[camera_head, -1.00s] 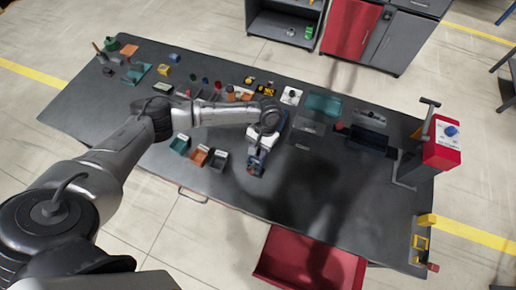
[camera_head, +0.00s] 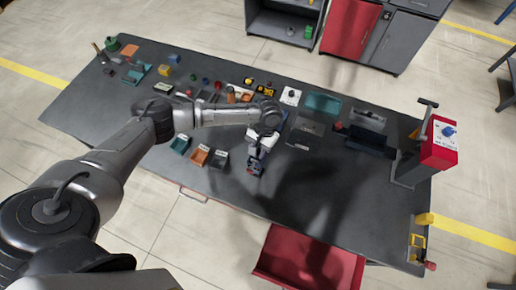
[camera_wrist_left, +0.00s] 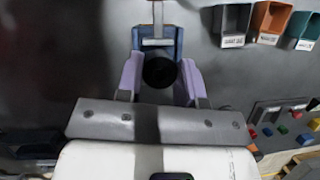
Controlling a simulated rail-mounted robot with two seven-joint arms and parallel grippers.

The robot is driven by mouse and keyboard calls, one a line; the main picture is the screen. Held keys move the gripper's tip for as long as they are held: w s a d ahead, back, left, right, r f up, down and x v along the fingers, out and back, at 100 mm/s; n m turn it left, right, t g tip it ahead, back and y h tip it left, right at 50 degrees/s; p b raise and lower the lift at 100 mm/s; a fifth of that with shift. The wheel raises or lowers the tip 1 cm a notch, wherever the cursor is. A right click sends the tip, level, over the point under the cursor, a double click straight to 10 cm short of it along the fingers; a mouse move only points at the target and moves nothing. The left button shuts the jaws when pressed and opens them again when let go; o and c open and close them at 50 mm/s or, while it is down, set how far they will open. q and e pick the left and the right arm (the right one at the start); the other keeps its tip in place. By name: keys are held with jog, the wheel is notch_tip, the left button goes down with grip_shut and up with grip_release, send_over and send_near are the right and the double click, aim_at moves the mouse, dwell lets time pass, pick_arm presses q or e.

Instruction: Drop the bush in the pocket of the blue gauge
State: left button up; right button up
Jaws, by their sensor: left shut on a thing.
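My left gripper (camera_head: 256,153) is over the front middle of the table in the head view. In the left wrist view its two purple-padded fingers (camera_wrist_left: 160,78) are shut on the bush (camera_wrist_left: 159,71), a dark round piece seen end-on. The blue gauge (camera_wrist_left: 143,36) is just beyond the fingertips, with a pale strip down its middle. In the head view the gauge (camera_head: 254,170) is small and just below the gripper. Its pocket is hidden, and I cannot tell whether the bush touches it. My right gripper is not in view.
Teal (camera_head: 180,144), orange (camera_head: 199,156) and grey (camera_head: 219,160) bins stand left of the gripper. Small coloured parts lie along the back. A red press (camera_head: 438,150) stands at the right end. The table right of the gauge is clear. A red drawer (camera_head: 310,258) is open in front.

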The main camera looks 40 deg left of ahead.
pick_arm(q)
jog(key=o, duration=1)
jog(key=d+b+v, duration=0.1)
jog(key=v, duration=1.2)
jog(key=shift+a+r, duration=0.45)
jog(key=shift+a, duration=0.05)
jog(key=shift+w, duration=0.1)
